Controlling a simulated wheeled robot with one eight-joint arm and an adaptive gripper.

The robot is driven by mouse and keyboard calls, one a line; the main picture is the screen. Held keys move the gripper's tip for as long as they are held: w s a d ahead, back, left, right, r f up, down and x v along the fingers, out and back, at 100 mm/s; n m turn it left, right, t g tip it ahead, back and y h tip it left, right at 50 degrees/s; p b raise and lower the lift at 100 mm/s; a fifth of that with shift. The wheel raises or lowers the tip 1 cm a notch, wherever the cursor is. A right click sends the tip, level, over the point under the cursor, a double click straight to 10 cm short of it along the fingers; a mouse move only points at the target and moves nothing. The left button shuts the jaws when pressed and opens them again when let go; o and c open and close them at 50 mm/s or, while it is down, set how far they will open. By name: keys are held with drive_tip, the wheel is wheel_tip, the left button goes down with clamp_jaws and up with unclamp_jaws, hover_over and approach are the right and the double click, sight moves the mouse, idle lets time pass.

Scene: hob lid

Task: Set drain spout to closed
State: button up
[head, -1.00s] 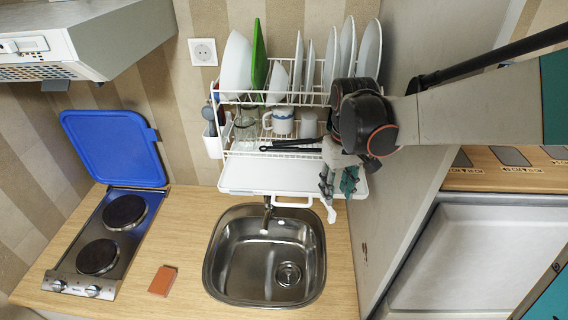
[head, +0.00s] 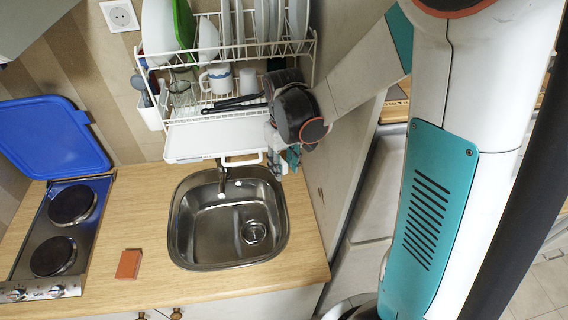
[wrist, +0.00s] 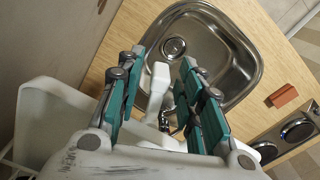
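The white drain spout (head: 241,160) shows under the front edge of the white drip tray (head: 196,142) in the head view, above the back of the sink. In the wrist view the spout (wrist: 157,88) appears between my two finger sets and points toward the sink. My gripper (head: 282,153) is at the right end of the tray, partly hidden by my dark wrist. In the wrist view my gripper (wrist: 162,95) is open, with teal finger pads on both sides of the spout. I see no clear contact, and the depth between them is hard to tell.
The steel sink (head: 205,238) with its faucet (head: 222,180) lies below. The dish rack (head: 310,45) with plates, a mug and pans is above the tray. A grey wall panel is close on the right. A sponge (head: 129,264) and hob (head: 60,235) are at left.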

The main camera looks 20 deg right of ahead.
clamp_jaws()
drive_tip(key=shift+w+d+n+b, duration=0.1)
drive_tip(key=shift+d+n+b, duration=0.35)
drive_tip(key=shift+n, duration=0.35)
drive_tip(key=shift+a, duration=0.1)
drive_tip(key=shift+o, duration=1.1)
unclamp_jaws()
